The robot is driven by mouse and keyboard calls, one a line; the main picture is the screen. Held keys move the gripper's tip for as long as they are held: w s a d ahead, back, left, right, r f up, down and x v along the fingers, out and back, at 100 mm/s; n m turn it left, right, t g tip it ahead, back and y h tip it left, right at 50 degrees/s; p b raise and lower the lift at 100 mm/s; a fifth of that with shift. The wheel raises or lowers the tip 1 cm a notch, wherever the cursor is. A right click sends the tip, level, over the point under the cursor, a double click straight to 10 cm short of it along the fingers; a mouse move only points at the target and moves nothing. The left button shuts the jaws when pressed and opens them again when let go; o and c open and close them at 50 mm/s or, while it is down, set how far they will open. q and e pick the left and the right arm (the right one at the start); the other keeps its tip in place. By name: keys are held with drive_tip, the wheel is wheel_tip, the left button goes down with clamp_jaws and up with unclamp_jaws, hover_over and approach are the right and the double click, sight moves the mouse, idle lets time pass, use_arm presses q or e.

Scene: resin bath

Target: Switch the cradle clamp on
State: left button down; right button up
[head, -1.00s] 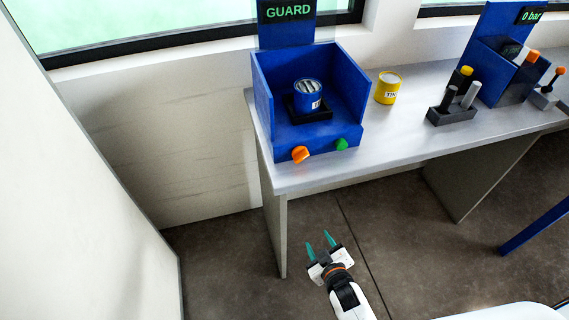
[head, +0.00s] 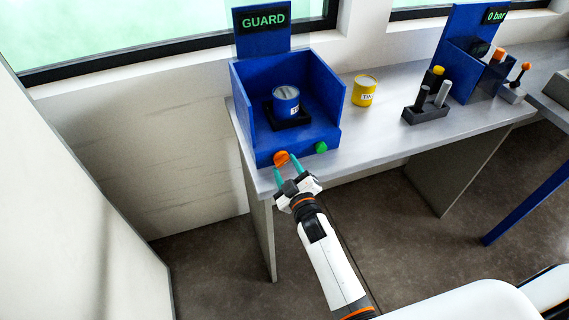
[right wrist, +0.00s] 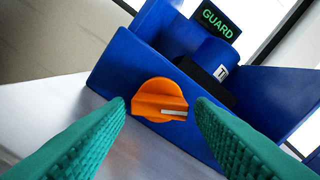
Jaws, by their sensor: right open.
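A blue cradle box (head: 240,105) stands at the left end of the bench, with a blue tin (head: 286,101) inside on a black seat. An orange knob (head: 281,158) and a green button (head: 321,147) are on its front face. A display above it (head: 263,18) reads GUARD. My right gripper (head: 287,172) is open, its teal fingers at the orange knob. In the right wrist view the orange knob (right wrist: 158,100), with a white mark, shows between and beyond the open fingertips (right wrist: 160,106). Contact cannot be told. My left gripper is not in view.
A yellow tin (head: 364,90) stands right of the box on the grey bench (head: 385,128). The floor in front is open.

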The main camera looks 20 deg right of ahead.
drive_tip(key=shift+w, duration=0.85)
drive_tip(key=shift+c, duration=0.6)
drive_tip(key=c, duration=0.6)
drive_tip(key=shift+m, duration=0.8)
drive_tip(key=o, duration=0.7)
drive_tip(key=s, duration=1.2)
drive_tip(key=shift+d+b, duration=0.15)
drive_tip(key=shift+b, duration=0.25)
